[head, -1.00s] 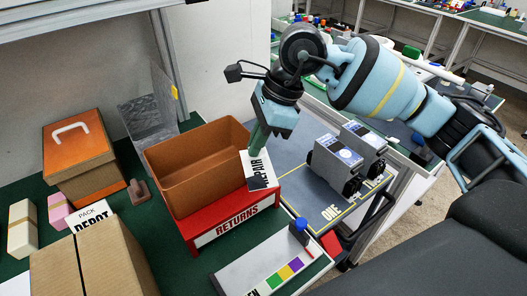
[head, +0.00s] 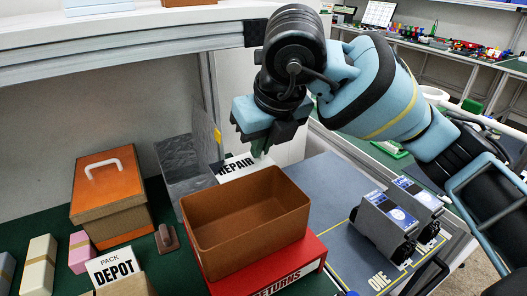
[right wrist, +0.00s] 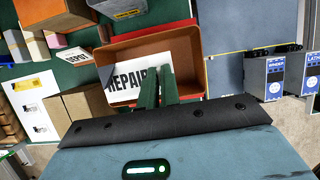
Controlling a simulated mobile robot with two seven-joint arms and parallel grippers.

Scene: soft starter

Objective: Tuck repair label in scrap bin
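My right gripper (head: 262,148) is shut on the repair label (head: 238,167), a white card with black "REPAIR" lettering. In the head view the card shows behind the far rim of the brown open bin (head: 250,235), which hides its lower part. In the right wrist view the green fingers (right wrist: 158,88) pinch the card (right wrist: 130,85), which shows against the brown bin's inside. A grey open bin (head: 186,165) with a yellow tag stands left of the card; I cannot read a scrap marking on either bin. My left gripper is out of view.
The brown bin sits on the red RETURNS stand (head: 310,250). An orange lidded box (head: 108,190), a DEPOT sign (head: 113,267) and small boxes stand left. Blue-grey devices (head: 385,225) stand on the mat at right. An overhead shelf (head: 130,50) crosses the upper left.

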